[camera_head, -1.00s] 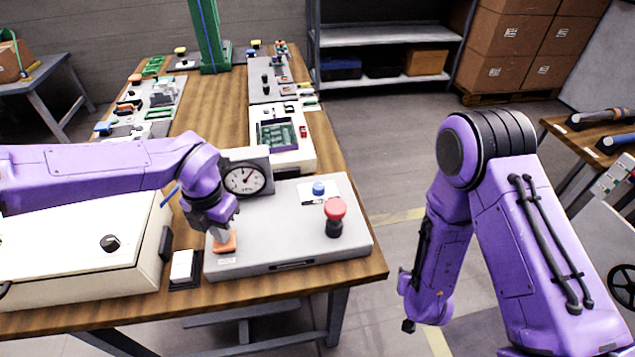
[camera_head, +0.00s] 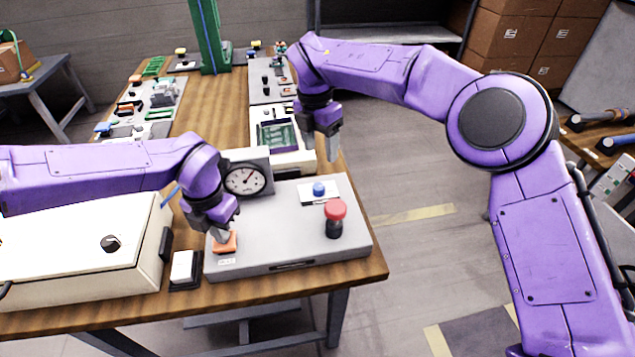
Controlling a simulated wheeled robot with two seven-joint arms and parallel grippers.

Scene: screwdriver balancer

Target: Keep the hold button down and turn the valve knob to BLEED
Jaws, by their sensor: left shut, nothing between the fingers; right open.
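The orange hold button (camera_head: 226,248) is at the front left of a grey panel box (camera_head: 275,235). My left gripper (camera_head: 222,236) is shut and points down with its tips at the button, seemingly touching it; they cover part of it. A blue knob (camera_head: 319,189), likely the valve knob, sits on a white label plate at the back right of the box. The plate's lettering is too small to read. My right gripper (camera_head: 323,150) is open and empty, pointing down above and behind the blue knob, apart from it.
A red mushroom button (camera_head: 335,211) stands just in front of the blue knob. A round gauge (camera_head: 245,179) rises at the back left of the box. A white case (camera_head: 80,245) lies left. A box with a green circuit board (camera_head: 278,135) is behind.

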